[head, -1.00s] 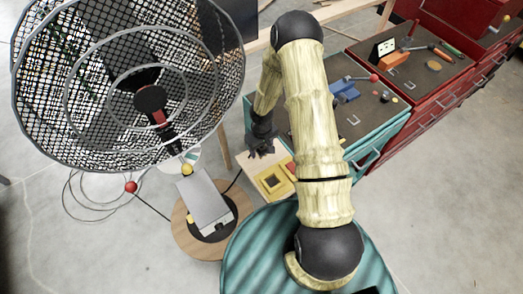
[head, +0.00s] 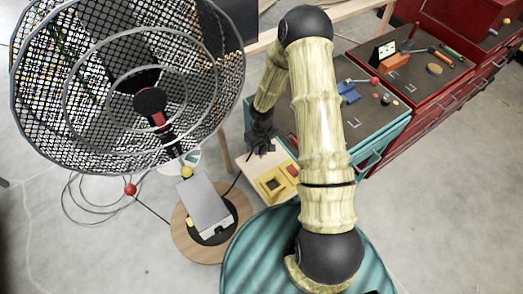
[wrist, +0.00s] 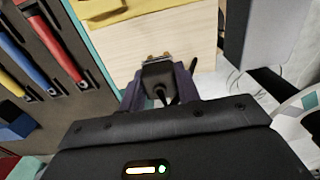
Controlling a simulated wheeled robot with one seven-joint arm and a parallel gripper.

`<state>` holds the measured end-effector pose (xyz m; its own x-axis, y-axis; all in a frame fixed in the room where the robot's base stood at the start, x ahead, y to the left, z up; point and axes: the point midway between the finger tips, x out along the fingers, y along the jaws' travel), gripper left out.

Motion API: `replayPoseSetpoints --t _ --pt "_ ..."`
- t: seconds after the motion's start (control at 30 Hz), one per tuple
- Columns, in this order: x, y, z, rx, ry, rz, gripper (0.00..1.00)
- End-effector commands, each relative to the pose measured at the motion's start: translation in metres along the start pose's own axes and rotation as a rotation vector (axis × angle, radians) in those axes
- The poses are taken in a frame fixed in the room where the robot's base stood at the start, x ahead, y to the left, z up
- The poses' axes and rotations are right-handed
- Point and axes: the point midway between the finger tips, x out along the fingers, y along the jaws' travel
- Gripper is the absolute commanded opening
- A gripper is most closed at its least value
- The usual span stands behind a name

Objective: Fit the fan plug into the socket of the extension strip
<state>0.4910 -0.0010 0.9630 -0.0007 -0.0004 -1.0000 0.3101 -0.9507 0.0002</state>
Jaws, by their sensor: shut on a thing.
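The fan (head: 150,101) stands at the left in the head view on a round wooden base (head: 186,243). My gripper (head: 260,152) is above the far end of a pale wooden board (head: 262,168). In the wrist view my gripper (wrist: 160,88) is shut on the black fan plug (wrist: 158,72). The plug's prongs point away from me over the bare wood (wrist: 190,35), and its cord leaves toward me between the fingers. A yellow square piece with a dark middle (head: 272,187) lies on the board. I cannot tell whether it belongs to the extension strip, and no socket shows clearly.
A teal cabinet (head: 385,135) with tools on top stands right of the board, and red cabinets (head: 440,85) stand beyond it. A dark cord runs from the fan base toward my gripper. Cable loops (head: 85,200) lie on the floor at left. Open floor shows at right.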

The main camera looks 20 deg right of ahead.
Motion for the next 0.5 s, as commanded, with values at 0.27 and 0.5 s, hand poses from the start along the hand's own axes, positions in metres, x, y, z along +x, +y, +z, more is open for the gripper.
replayPoseSetpoints --t 0.27,0.5 --pt "-0.05 0.001 -0.001 0.003 0.005 0.002 0.09" --pt "-0.074 0.0 0.0 0.002 0.002 0.0 0.09"
